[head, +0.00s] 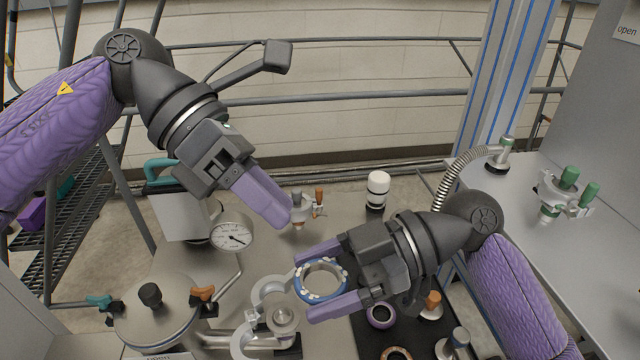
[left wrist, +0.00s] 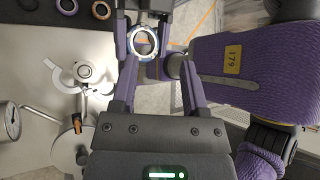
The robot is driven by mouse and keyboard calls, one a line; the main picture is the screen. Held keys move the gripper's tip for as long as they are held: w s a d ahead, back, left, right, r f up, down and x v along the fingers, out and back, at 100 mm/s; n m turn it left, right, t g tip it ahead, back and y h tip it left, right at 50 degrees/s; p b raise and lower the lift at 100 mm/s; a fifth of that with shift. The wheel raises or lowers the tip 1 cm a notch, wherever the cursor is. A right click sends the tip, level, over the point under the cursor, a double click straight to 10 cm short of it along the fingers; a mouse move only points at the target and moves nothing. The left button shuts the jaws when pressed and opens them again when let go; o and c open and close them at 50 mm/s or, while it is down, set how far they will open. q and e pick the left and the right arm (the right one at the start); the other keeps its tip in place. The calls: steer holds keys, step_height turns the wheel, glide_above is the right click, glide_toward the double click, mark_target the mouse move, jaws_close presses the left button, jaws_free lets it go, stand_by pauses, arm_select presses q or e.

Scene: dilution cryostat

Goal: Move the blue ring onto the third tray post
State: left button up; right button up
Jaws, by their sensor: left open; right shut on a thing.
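The blue ring (head: 320,282), blue outside with a pale metal inner band, is between the two purple fingers of my right gripper (head: 326,280). My right gripper is shut on it and holds it above the bench. The ring also shows in the left wrist view (left wrist: 142,42), beyond my left fingertips. My left gripper (head: 284,212) is open and empty, above and left of the ring. A dark tray (head: 372,346) lies under and right of my right gripper, which partly covers it. I cannot tell which post is the third.
A purple ring (head: 380,316) and a brown ring (head: 397,354) are on the tray. A metal clamp (head: 262,305) lies open left of the blue ring. A dial gauge (head: 231,236) and lidded vessel (head: 152,312) stand left. A white-capped bottle (head: 377,190) stands behind.

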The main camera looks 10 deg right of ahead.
mark_target(310, 297)
steer(key=shift+d, duration=0.15)
steer(key=shift+s, duration=0.15)
arm_select(q)
steer(key=s+d+r+m+t+y, duration=0.4)
steer(key=s+m+t+y, duration=0.4)
steer(key=m, duration=0.6)
steer(key=w+a+f+g+y, duration=0.1)
steer(key=w+f, duration=0.3)
steer(key=f, duration=0.7)
steer(key=shift+f, duration=0.15)
steer(key=shift+c, duration=0.2)
jaws_close()
steer(key=shift+d, duration=0.1)
